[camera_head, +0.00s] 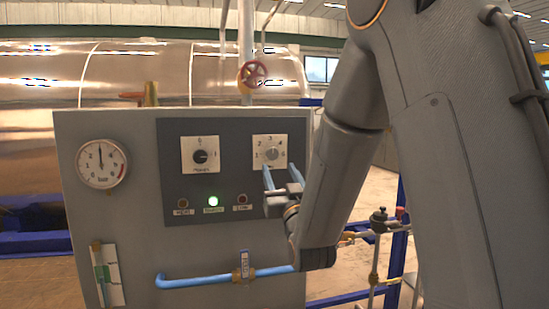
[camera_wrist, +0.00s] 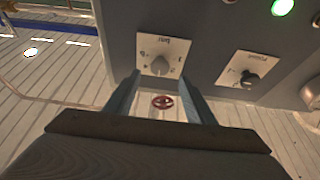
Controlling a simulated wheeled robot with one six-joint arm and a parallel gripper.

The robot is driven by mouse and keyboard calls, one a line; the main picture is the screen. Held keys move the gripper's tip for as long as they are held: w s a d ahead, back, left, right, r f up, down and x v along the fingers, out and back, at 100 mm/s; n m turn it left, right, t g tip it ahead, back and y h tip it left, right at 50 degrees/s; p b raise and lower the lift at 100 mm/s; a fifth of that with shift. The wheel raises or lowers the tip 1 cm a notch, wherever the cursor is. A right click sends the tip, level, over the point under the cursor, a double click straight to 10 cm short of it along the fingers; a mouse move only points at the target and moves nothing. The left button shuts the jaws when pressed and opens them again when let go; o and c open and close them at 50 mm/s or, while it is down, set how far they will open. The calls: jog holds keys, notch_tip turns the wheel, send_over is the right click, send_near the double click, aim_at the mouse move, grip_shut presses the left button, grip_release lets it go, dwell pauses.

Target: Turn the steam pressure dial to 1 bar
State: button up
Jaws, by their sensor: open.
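The dial with a grey knob (camera_head: 271,153) sits on a white numbered plate at the upper right of the dark panel. In the wrist view its grey knob (camera_wrist: 160,66) shows upside down, between and just beyond my fingertips. The label there is small and seems to read "bar". The knob's exact setting is too small to read. My gripper (camera_head: 280,168) is open, its two blue fingers pointing at the lower part of this plate. In the wrist view my gripper (camera_wrist: 159,78) has nothing between its fingers; I cannot tell whether the fingertips touch the plate.
A second dial with a black knob (camera_head: 200,156) is to the left. Below are indicator lamps, the green one (camera_head: 213,201) lit. A round gauge (camera_head: 101,163) is at the left. A blue pipe (camera_head: 205,278) with a valve (camera_head: 244,268) runs below my gripper. A red handwheel (camera_head: 253,73) stands behind.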

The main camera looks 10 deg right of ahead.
aim_at(273, 156)
jog(key=p+x, duration=0.2)
jog(key=x, duration=0.4)
jog(key=shift+w+r, duration=0.1)
jog(key=shift+w, duration=0.25)
jog(key=c, duration=1.1)
jog(key=shift+o, duration=0.2)
